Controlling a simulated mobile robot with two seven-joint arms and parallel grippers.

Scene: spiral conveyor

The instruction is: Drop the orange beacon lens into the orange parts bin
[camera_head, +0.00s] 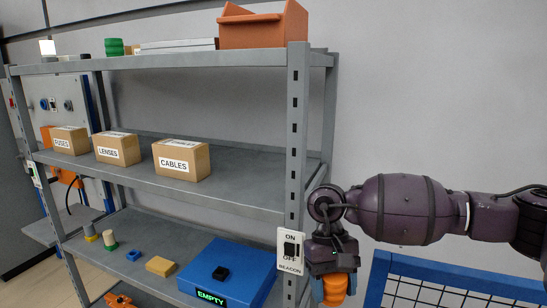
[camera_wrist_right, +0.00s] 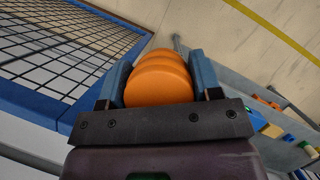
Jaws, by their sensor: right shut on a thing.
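The orange beacon lens (camera_head: 335,292) is a rounded, ribbed piece held in my right gripper (camera_head: 334,284), at the lower right of the head view. In the right wrist view, the lens (camera_wrist_right: 158,82) sits between the two blue fingers of my right gripper (camera_wrist_right: 160,88), which is shut on it. An orange bin (camera_head: 265,30) stands on the top shelf, near its right end. The gripper and lens are well below the bin and to its right, outside the rack post. The bin's inside is mostly hidden. My left gripper is not in view.
The grey rack's post (camera_head: 297,130) carries a beacon switch (camera_head: 290,250) close beside my right gripper. Cardboard boxes (camera_head: 181,160) stand on the middle shelf; a blue case (camera_head: 228,272) marked EMPTY sits lower. A blue-framed mesh (camera_head: 440,275) is at the lower right. Wall space above my arm is clear.

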